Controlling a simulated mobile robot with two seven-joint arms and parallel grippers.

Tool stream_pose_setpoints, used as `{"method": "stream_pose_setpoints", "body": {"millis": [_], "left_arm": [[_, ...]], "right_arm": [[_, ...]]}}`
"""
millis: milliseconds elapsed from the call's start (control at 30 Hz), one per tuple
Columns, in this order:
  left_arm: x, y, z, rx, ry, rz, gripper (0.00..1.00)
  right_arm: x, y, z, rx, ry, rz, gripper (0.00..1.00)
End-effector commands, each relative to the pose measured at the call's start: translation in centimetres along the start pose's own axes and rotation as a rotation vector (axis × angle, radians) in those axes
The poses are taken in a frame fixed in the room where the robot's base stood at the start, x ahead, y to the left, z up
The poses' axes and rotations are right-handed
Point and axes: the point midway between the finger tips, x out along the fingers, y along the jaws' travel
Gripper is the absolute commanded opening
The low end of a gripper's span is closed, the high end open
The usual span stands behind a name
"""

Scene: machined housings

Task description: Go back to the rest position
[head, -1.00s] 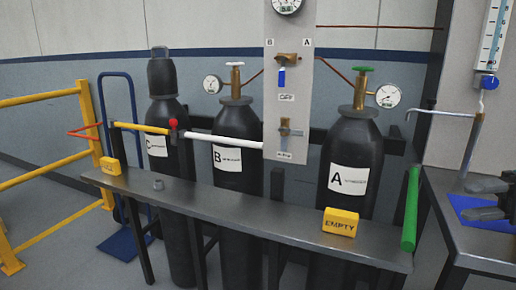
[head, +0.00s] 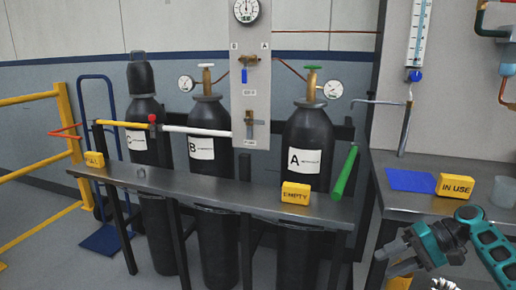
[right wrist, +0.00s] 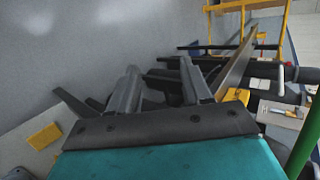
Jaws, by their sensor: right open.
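My right gripper (head: 388,262) is at the lower right in the head view, beside the right-hand bench. Its teal wrist is behind it. In the right wrist view its two dark fingers (right wrist: 160,88) stand apart with nothing between them, so it is open and empty. My left gripper is not in view. A yellow "EMPTY" block (head: 295,193) sits on the long metal shelf (head: 230,193) in front of the cylinders. A yellow "IN USE" block (head: 455,186) sits on the right-hand bench (head: 385,208).
Black cylinders A (head: 308,140), B (head: 210,130) and C (head: 142,115) stand behind the shelf. A green bar (head: 344,173) leans at its right end. The bench holds a blue mat (head: 411,180) and a cup (head: 503,191). A yellow railing (head: 68,120) stands at the left.

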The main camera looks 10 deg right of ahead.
Motion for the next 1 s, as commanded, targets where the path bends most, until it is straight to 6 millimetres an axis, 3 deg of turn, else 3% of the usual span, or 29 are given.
{"method": "stream_pose_setpoints", "body": {"millis": [33, 100, 267, 367, 500, 667, 833, 1000], "left_arm": [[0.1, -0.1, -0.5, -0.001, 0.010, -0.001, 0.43], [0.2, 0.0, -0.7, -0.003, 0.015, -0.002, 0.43], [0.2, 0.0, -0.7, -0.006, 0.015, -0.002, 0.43], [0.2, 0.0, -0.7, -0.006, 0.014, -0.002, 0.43], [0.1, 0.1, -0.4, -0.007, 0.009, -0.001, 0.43], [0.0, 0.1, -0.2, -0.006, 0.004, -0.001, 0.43], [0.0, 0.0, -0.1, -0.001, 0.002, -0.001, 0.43], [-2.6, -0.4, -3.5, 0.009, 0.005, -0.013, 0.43]], "right_arm": [[3.5, 2.4, 0.9, -0.015, 0.005, 0.085, 0.48], [7.8, 5.5, 2.2, -0.062, 0.032, 0.202, 0.48], [16.4, 10.8, 6.6, -0.268, 0.117, 0.419, 0.48], [20.5, 11.8, 10.0, -0.433, 0.186, 0.492, 0.48], [24.1, 10.2, 14.7, -0.668, 0.312, 0.524, 0.48], [25.5, 6.1, 19.1, -0.880, 0.471, 0.507, 0.48], [24.8, 0.6, 22.9, -1.053, 0.650, 0.476, 0.48], [21.8, -1.5, 22.9, -1.055, 0.652, 0.506, 0.48]]}}
